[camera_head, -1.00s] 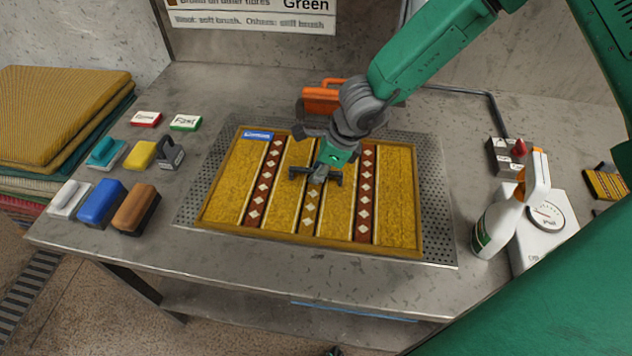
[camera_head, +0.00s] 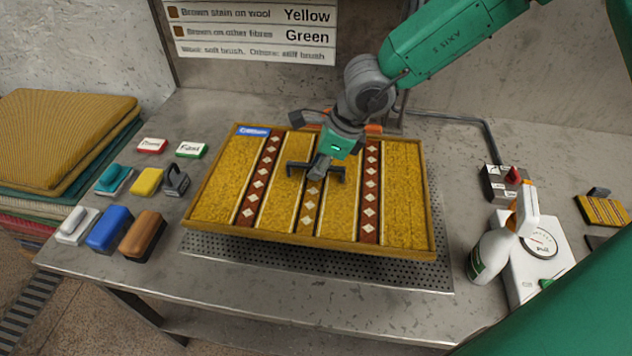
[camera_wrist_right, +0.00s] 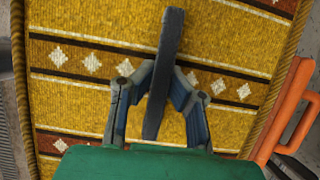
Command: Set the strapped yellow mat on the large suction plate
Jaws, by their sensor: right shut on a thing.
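The yellow mat (camera_head: 402,190), with brown bands of pale diamonds and a blue label, hangs above the perforated suction plate (camera_head: 420,272). A gap and shadow show under its near edge. My right gripper (camera_head: 315,172) is over the mat's middle. In the right wrist view my right gripper (camera_wrist_right: 158,95) is shut on a dark strap (camera_wrist_right: 172,30) that stands across the mat (camera_wrist_right: 235,55). The plate is mostly hidden under the mat. My left gripper is not in view.
Several brushes, including a blue one (camera_head: 109,228) and a brown one (camera_head: 143,234), stand left of the plate. An orange tool (camera_wrist_right: 292,110) lies behind the mat. Folded mats (camera_head: 65,135) are stacked far left.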

